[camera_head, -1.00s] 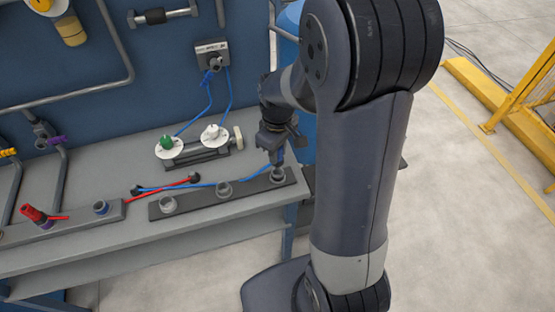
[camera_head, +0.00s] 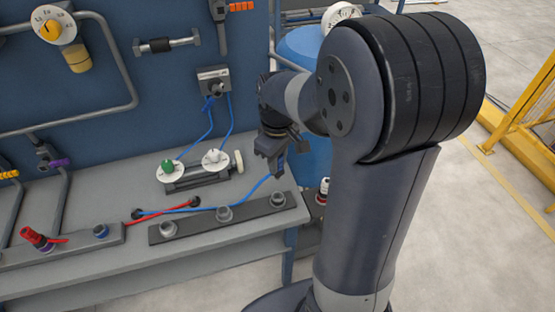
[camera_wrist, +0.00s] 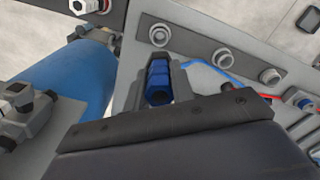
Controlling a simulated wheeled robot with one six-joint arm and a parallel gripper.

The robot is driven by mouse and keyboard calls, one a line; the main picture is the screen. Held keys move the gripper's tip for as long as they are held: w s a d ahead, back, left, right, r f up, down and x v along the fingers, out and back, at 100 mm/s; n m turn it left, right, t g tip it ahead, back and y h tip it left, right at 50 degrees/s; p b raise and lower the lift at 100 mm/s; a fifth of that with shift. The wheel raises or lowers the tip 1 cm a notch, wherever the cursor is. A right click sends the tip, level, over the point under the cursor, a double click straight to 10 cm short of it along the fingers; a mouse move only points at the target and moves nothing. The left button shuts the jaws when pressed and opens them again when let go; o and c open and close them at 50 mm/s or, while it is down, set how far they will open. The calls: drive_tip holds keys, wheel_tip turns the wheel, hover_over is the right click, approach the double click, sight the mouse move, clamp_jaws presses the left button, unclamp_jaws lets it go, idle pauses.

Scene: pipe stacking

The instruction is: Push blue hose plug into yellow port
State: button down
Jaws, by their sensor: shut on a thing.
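My gripper (camera_head: 278,168) is shut on the blue hose plug. In the wrist view the blue plug (camera_wrist: 160,80) sits between the two fingers. In the head view it hangs above and slightly behind the right socket (camera_head: 278,200) of a dark three-socket strip, apart from it. A blue hose (camera_head: 245,195) runs from the plug leftwards along the bench. A yellow fitting (camera_head: 9,174) shows at the far left edge, on a pipe; I cannot tell whether it is the yellow port.
A red plug (camera_head: 35,238) stands in the left strip, beside a blue-ringed socket (camera_head: 100,231). A green-and-white knob unit (camera_head: 172,172) stands at the back of the bench. A purple fitting (camera_head: 55,163) is on the panel side. A blue barrel (camera_wrist: 75,85) stands beside the bench.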

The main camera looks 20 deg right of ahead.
drive_tip(key=shift+r+p, duration=2.55)
drive_tip(key=shift+r, duration=0.85)
drive_tip(key=shift+f, duration=0.1)
